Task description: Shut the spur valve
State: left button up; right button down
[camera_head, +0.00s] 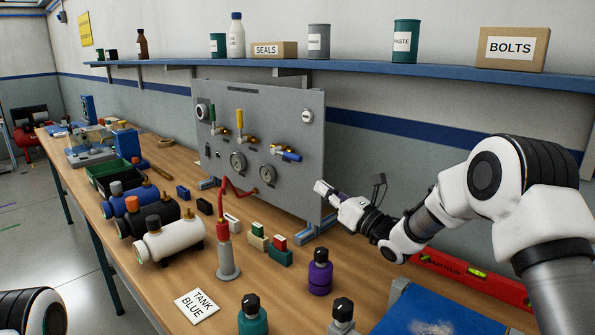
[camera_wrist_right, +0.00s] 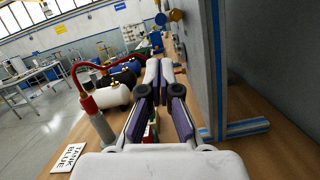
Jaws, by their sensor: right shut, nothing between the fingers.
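The grey valve panel (camera_head: 262,125) stands upright on the bench and carries three lever valves. The green lever (camera_head: 213,115) and the yellow lever (camera_head: 240,119) point up. The blue lever (camera_head: 287,154) lies nearly level, pointing right. No label shows which one is the spur valve. My right gripper (camera_head: 322,188) is shut and empty, in front of the panel's right edge, below and right of the blue lever and apart from it. In the right wrist view the closed fingers (camera_wrist_right: 160,72) point along the panel's face (camera_wrist_right: 200,75). My left gripper is out of view.
A red hose (camera_head: 223,190) runs from the panel to a grey-based stand (camera_head: 228,262). White (camera_head: 168,240), black and blue cylinders lie at left. A purple bottle (camera_head: 320,272) and a "TANK BLUE" card (camera_head: 197,305) are in front. A blue shelf (camera_head: 350,68) hangs above.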

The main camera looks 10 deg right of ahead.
aim_at(287, 155)
jog(key=p+x, duration=0.2)
jog(key=x, duration=0.8)
jog(key=shift+p, duration=0.4)
jog(key=shift+f, duration=0.1)
jog(key=shift+w, duration=0.1)
jog(key=shift+d+r+g+p, duration=0.1)
jog(key=shift+r+g+p, duration=0.2)
